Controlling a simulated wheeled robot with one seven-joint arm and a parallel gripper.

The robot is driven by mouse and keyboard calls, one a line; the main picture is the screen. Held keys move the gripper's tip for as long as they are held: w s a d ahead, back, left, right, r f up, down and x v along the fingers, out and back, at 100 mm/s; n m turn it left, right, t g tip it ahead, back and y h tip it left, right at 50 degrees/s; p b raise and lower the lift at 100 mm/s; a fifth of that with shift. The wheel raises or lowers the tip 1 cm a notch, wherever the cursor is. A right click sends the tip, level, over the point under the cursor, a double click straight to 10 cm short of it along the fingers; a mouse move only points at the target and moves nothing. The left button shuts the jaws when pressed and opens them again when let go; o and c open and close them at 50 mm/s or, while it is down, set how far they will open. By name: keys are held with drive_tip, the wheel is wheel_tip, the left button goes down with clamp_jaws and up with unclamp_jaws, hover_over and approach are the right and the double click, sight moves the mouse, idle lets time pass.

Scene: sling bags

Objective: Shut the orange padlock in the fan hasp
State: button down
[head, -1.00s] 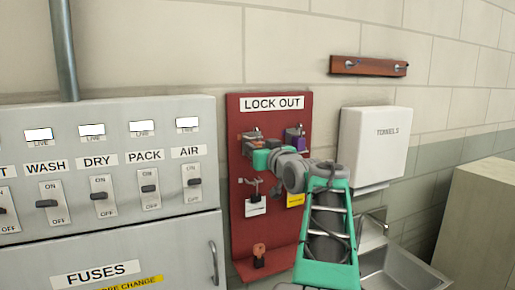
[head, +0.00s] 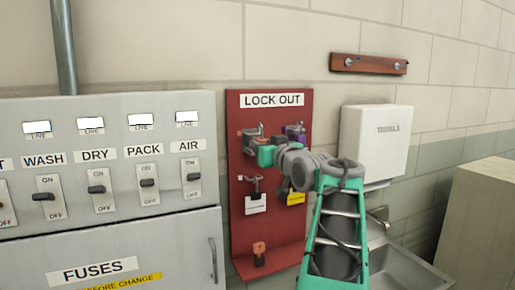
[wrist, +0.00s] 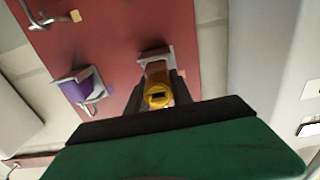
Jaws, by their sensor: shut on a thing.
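The orange padlock (wrist: 158,75) is between the two dark fingers of my gripper (wrist: 158,98) in the wrist view, its round yellow keyhole face toward the camera. It is at a small bracket (wrist: 152,53) on the red board. Whether its shackle still hangs there is hidden. In the head view my gripper (head: 264,154) is at the board's upper left; the orange body shows just above it (head: 249,136). No switch or hasp labelled FAN is in view.
The red LOCK OUT board (head: 238,215) also bears a purple padlock (head: 297,132), hanging tags and a copper-orange item (head: 259,250) on its bottom shelf. The grey switch cabinet (head: 100,225) stands left. A towel dispenser (head: 376,145) and sink (head: 400,262) are right.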

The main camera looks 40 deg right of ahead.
drive_tip(key=b+v, duration=0.2)
drive_tip(key=v, duration=0.3)
idle(0.5)
drive_tip(key=shift+w, duration=0.1)
